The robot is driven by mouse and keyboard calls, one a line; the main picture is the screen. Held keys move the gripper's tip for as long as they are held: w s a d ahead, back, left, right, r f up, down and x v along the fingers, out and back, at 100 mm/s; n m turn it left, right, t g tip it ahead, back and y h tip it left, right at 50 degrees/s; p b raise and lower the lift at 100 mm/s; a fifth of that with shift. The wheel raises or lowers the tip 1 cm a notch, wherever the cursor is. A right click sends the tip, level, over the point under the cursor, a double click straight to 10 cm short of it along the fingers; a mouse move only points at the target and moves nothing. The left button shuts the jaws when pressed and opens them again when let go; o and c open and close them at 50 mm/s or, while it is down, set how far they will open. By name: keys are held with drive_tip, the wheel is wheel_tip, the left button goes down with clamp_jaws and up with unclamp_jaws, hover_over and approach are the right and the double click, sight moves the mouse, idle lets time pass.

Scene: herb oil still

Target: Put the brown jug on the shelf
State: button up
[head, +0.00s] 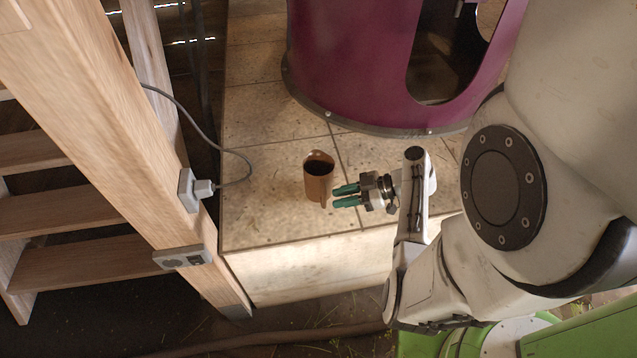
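The brown jug (317,185) stands upright on the tiled stone platform (270,215), near its front. Its dark open top faces up and its handle side is toward the right front. My gripper (345,196) is just right of the jug, with its two green fingers pointing left at it. The fingers are apart, with a gap between them, and nothing shows in the gap. The fingertips are very close to the jug's handle side; I cannot tell if they touch. The wooden unit (115,110) at left has several shelf boards (65,205).
A purple vessel (345,75) with a large opening stands on the platform behind the jug. A grey cable (215,142) runs to a plug (203,188) on the wooden post. A socket box (185,258) sits lower on it. The platform left of the jug is clear.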

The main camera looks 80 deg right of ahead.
sight(324, 206)
drive_tip(key=shift+f+x, duration=0.2)
drive_tip(key=shift+x, duration=2.65)
drive_tip(key=shift+s, duration=0.1)
drive_tip(key=shift+c, duration=0.3)
clamp_jaws()
